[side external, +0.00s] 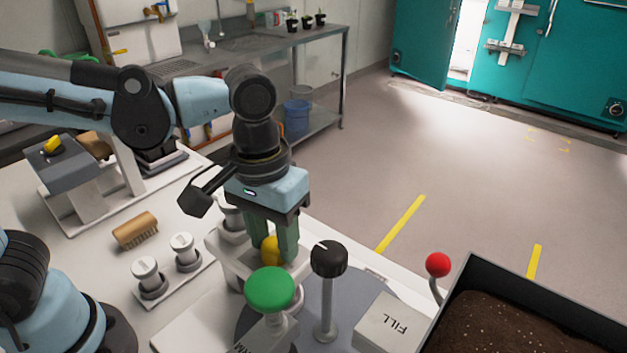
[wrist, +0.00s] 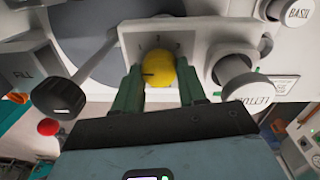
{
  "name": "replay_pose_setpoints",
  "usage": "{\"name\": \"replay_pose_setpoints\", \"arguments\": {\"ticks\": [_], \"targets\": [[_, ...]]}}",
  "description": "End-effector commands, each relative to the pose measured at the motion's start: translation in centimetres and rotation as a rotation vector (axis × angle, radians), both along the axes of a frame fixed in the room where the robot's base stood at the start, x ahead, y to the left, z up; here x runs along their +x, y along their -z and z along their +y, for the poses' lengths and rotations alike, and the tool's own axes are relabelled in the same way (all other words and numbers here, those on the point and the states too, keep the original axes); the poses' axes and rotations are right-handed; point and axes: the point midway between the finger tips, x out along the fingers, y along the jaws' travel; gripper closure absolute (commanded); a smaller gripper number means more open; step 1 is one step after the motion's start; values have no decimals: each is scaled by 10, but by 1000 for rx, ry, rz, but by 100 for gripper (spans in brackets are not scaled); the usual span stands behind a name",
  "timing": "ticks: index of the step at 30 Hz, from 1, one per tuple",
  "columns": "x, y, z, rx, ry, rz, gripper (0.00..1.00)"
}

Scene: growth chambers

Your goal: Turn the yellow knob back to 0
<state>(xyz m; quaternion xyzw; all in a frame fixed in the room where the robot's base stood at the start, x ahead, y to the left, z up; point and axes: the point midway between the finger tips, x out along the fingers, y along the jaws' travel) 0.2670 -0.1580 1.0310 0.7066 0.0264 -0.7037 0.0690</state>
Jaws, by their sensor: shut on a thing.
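The yellow knob (side external: 270,250) sits on a pale panel on the bench, between my gripper's fingers. In the wrist view the yellow knob (wrist: 160,70) shows a dark pointer line on its left part. Small marks on the panel (wrist: 130,42) show beyond the knob but are too small to read. My gripper (side external: 273,243) points down and is shut on the knob, one green finger on each side. The fingers also show in the wrist view (wrist: 158,90). In the side view the fingers hide part of the knob.
A green button (side external: 269,289) and a black knob on a post (side external: 329,258) stand close in front of the yellow knob. A FILL block (side external: 388,322), a red-ball lever (side external: 438,265) and a soil tray (side external: 484,265) are at right. White knobs (side external: 183,246) and a brush (side external: 135,230) are at left.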

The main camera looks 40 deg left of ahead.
Motion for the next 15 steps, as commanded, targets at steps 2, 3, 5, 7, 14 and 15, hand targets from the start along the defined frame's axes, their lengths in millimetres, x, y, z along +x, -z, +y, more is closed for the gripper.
{"name": "replay_pose_setpoints", "arguments": {"ticks": [2, 3, 5, 7, 14, 15], "targets": [[0, 0, 0, -1, -26, -2, 90], [0, 0, 0, -1, -39, -2, 90], [0, 0, 0, -1, -52, -2, 90], [0, 0, 0, -1, -65, -1, 90], [0, 0, 0, -1, -79, -1, 89], [0, 0, 0, -1, -79, -1, 89]]}}
